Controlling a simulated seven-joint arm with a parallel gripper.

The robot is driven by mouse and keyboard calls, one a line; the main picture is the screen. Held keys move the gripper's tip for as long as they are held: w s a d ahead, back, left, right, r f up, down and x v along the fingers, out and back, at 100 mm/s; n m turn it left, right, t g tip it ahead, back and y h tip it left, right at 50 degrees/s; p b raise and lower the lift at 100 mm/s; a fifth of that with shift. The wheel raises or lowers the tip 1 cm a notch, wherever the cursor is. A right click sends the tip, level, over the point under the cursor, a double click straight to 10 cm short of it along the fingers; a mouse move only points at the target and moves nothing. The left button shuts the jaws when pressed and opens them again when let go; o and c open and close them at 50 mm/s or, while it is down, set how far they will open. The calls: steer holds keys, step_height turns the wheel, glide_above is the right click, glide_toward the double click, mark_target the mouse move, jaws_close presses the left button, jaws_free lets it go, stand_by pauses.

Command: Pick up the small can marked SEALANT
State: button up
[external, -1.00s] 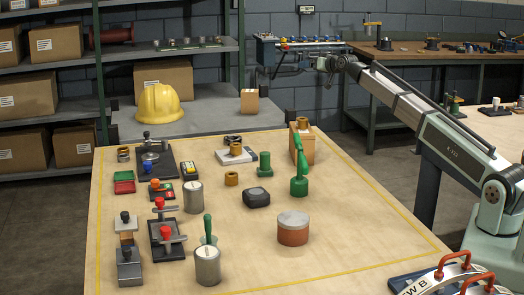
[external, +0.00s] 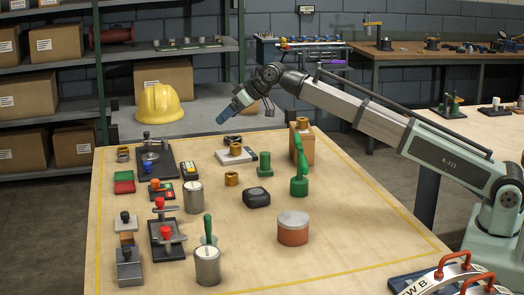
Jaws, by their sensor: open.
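No SEALANT marking is legible on any can from here. A red-brown can with a grey lid (external: 293,232) stands upright at the right front of the table. A grey can (external: 194,199) stands left of centre. Another grey can (external: 207,269) stands at the front, with a green-handled tool just behind it. My gripper (external: 223,117) is in the air above the back of the table, left of the arm's wrist, pointing down and left. It is open and holds nothing that I can see. It is well apart from all three cans.
A green bottle-like piece (external: 299,187) stands behind the red-brown can, near a wooden block (external: 303,150). A black box (external: 256,197) lies mid-table. Clamps and a fixture (external: 168,240) crowd the left side. The right side of the table (external: 365,225) is clear.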

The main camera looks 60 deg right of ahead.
steer(key=s+a+f+n+g+y, duration=0.1)
steer(key=s+a+n+g, duration=0.3)
steer(key=a, duration=1)
steer(key=n, duration=0.1)
glide_toward(196, 185)
steer(key=x, duration=0.7)
steer(key=shift+w+d, duration=0.1)
steer(key=shift+d, duration=0.15)
steer(key=shift+a+x, duration=0.2)
steer(key=shift+x, duration=2.45)
steer(key=shift+c, duration=0.4)
steer(key=c, duration=1)
steer(key=shift+c, duration=0.9)
steer(key=shift+r, duration=0.15)
